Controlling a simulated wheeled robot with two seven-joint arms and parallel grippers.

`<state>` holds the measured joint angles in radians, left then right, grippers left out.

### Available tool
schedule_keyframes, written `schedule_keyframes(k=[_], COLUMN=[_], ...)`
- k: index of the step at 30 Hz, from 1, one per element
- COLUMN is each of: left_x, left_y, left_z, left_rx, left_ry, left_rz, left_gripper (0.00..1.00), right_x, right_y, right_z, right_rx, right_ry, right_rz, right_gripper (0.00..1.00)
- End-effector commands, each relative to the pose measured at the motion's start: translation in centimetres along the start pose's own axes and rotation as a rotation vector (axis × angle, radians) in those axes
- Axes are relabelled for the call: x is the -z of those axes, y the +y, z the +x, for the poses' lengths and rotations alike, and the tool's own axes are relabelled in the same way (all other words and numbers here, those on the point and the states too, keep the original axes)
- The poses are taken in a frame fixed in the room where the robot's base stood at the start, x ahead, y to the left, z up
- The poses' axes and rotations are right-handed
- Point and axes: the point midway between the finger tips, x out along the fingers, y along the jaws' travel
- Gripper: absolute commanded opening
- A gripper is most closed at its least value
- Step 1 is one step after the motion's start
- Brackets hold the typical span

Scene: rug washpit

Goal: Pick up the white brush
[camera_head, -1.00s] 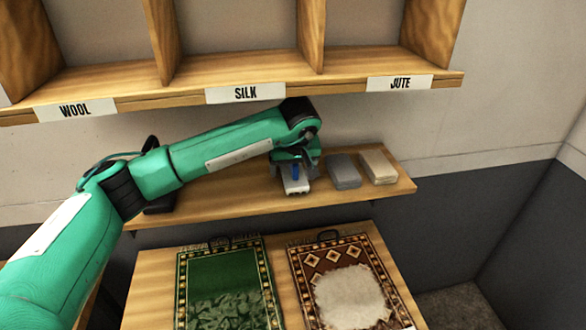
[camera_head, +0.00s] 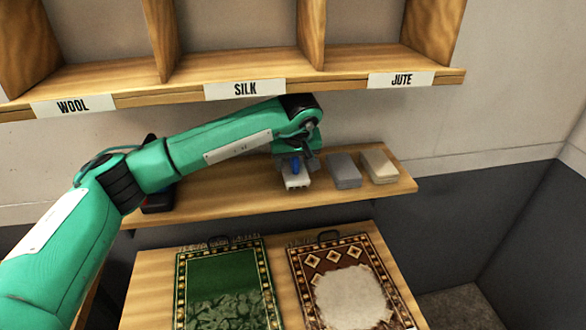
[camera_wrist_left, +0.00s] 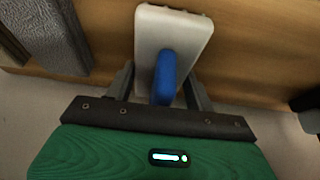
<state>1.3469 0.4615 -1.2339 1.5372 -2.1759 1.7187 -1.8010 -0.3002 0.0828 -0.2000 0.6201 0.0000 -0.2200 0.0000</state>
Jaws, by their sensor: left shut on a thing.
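The white brush (camera_head: 297,181) is at the middle of the lower wooden shelf, below the SILK label. In the left wrist view the brush (camera_wrist_left: 172,32) shows as a white block with a blue handle (camera_wrist_left: 165,78). My left gripper (camera_head: 296,166) is over the brush and shut on its blue handle, with one finger on each side in the wrist view. Whether the brush touches the shelf or hangs just above it, I cannot tell. My right gripper is not in view.
A grey block (camera_head: 344,171) and a beige block (camera_head: 379,166) lie right of the brush on the lower shelf (camera_head: 230,205). A dark object (camera_head: 157,200) is at its left end. Labelled cubbies hang above. A green rug (camera_head: 222,275) and a brown rug (camera_head: 350,290) lie below.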

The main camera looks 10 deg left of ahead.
Motion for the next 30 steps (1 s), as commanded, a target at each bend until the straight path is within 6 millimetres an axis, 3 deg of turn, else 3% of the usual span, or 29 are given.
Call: schedule_keyframes(k=[18, 24, 30], left_x=[-13.5, -15.8, -16.6], left_y=[0.1, 0.1, 0.0], left_z=[-5.3, -6.4, -6.9], left_rx=[-0.004, -0.002, -0.001], left_ry=[0.002, 0.002, 0.001], left_rz=[0.005, 0.001, 0.0], left_gripper=[0.28, 0.28, 0.28], right_x=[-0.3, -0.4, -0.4], right_y=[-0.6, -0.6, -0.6], right_z=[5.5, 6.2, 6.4], right_rx=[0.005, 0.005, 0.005], right_ry=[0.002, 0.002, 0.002], right_rz=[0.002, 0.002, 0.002], right_gripper=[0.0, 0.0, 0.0])
